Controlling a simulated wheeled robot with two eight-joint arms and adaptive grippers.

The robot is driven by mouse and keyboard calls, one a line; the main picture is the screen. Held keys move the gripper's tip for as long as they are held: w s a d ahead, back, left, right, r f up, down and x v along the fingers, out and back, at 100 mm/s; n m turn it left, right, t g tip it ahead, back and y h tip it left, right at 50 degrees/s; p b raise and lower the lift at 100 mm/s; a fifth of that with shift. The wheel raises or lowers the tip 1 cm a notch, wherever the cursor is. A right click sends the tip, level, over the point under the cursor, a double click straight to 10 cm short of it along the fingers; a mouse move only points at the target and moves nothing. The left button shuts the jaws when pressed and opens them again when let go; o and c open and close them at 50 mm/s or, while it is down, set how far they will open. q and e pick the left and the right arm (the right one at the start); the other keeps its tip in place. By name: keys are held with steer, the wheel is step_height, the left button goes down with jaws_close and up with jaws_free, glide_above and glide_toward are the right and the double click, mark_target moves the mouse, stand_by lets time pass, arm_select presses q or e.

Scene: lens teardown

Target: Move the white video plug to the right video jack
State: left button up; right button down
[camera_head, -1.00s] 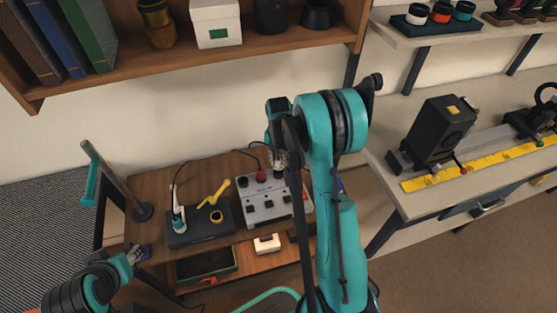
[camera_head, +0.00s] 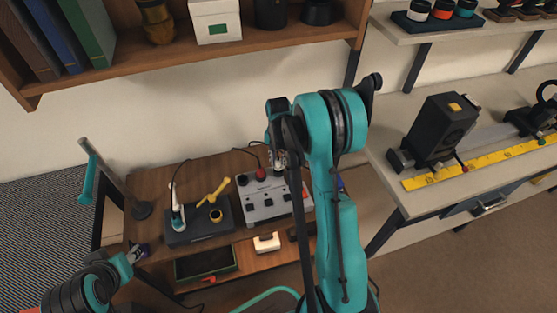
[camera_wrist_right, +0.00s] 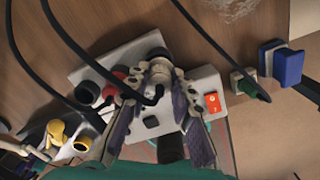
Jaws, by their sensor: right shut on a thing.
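My right gripper (camera_wrist_right: 160,88) is shut on a pale plug (camera_wrist_right: 161,72) with a black cable, held over the right part of the grey panel box (camera_wrist_right: 92,66). In the head view my right gripper (camera_head: 278,160) is at the back of the same box (camera_head: 262,208), and my arm hides part of it. Whether the plug is in a jack or above one, I cannot tell; the fingers cover the spot. A red plug (camera_wrist_right: 119,76) stands to the left on the box. My left gripper (camera_head: 137,255) is low at the left, away from the box; its jaws are unclear.
A dark tray (camera_head: 188,238) with a yellow tool (camera_head: 214,191) stands left of the box. A lamp-like post (camera_head: 125,190) rises at the table's left. Black cables cross the right wrist view. A blue block (camera_wrist_right: 290,67) and a green-and-white connector (camera_wrist_right: 243,82) lie to the right.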

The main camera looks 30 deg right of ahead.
steer(key=shift+f+b, duration=0.85)
steer(key=shift+f, duration=0.15)
stand_by(0.3)
steer(key=c, duration=1.2)
jaws_free()
step_height(320, 180, up, 12)
steer(key=shift+r, duration=0.1)
steer(key=s+a+r+m+t, duration=0.2)
steer(key=s+a+m, duration=0.3)
steer(key=m, duration=0.3)
steer(key=s+a+r+m+t, duration=0.2)
steer(key=s+a+r+m, duration=0.1)
steer(key=s+a+m, duration=0.2)
steer(key=s+a+r+m+t, duration=0.2)
steer(key=s+a+m, duration=0.3)
steer(key=s+m, duration=0.4)
steer(key=shift+a+r+m+t, duration=0.15)
steer(key=shift+m+t, duration=0.15)
steer(key=shift+m, duration=0.7)
steer(key=shift+a+m+t, duration=0.15)
steer(key=shift+m+t, duration=0.15)
steer(key=shift+m, duration=0.7)
